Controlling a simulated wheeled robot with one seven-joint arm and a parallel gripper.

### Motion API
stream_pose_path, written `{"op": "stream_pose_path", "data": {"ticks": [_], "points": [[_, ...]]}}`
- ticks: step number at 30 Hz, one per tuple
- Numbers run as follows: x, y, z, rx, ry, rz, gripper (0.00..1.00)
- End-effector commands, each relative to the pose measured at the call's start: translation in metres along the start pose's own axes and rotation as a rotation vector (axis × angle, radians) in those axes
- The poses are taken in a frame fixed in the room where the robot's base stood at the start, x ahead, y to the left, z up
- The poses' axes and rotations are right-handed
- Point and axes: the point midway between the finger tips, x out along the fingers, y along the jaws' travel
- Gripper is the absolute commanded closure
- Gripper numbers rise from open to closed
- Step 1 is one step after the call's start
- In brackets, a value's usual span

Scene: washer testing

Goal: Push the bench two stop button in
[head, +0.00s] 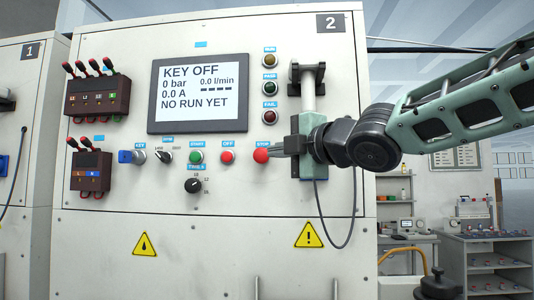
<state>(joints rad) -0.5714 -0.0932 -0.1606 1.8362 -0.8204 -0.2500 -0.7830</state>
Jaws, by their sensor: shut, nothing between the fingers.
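Bench two is the pale cabinet (220,225) with the "2" plate at its top right. Its red stop button (261,155) sits under the blue STOP label, right of the red OFF button (227,156). My gripper (271,152) comes in from the right, its fingers shut and empty, with the tips right at the stop button's right side. I cannot tell whether they touch it or how far in the button is. The screen (198,92) reads KEY OFF, 0 bar, 0.0 A, NO RUN YET.
A green START button (196,156), a blue key switch (131,157) and a black knob (193,186) lie to the left. Lamps (269,88) stand above the stop button. Behind my gripper is a vertical holder (308,88) with a hanging cable (329,226). Bench one (22,180) is at far left.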

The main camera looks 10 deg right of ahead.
Motion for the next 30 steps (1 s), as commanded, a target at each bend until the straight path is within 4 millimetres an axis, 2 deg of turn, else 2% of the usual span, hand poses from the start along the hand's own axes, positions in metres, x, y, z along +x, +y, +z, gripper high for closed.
{"op": "stream_pose_path", "data": {"ticks": [1, 6, 12, 30], "points": [[0.012, 0.001, -0.001, -0.001, 0.001, -0.003, 1.00], [0.046, 0.001, 0.000, 0.000, 0.000, -0.004, 1.00], [0.064, 0.003, 0.020, 0.001, -0.002, -0.003, 1.00], [0.074, 0.000, 0.031, 0.001, -0.002, -0.002, 1.00]]}}
